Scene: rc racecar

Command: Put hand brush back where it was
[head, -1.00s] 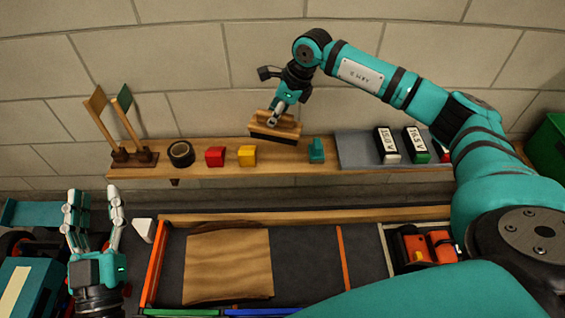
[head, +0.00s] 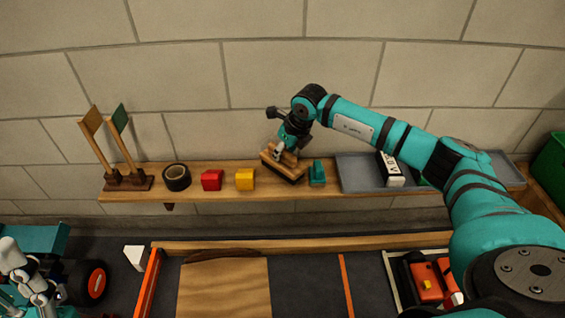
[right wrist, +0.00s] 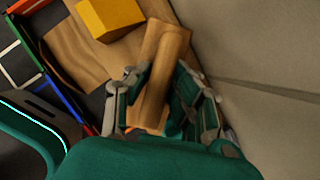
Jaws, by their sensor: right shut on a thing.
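The hand brush (head: 288,168) has a wooden body with a dark bristle edge. My right gripper (head: 288,150) is shut on it at the wooden shelf (head: 220,190), between the yellow block and a small teal object. The brush is tilted in the head view; whether it touches the shelf I cannot tell. In the right wrist view its wooden body (right wrist: 163,65) lies between my two fingers (right wrist: 152,100). My left gripper (head: 28,275) is low at the left edge, partly cut off, with its fingers apart and nothing seen between them.
On the shelf are two flags (head: 118,150), black tape (head: 176,177), a red block (head: 212,180), the yellow block (head: 245,179), the teal object (head: 317,173) and a grey tray (head: 358,172) with batteries. A wooden-edged workbench area lies below. A green bin (head: 550,165) stands right.

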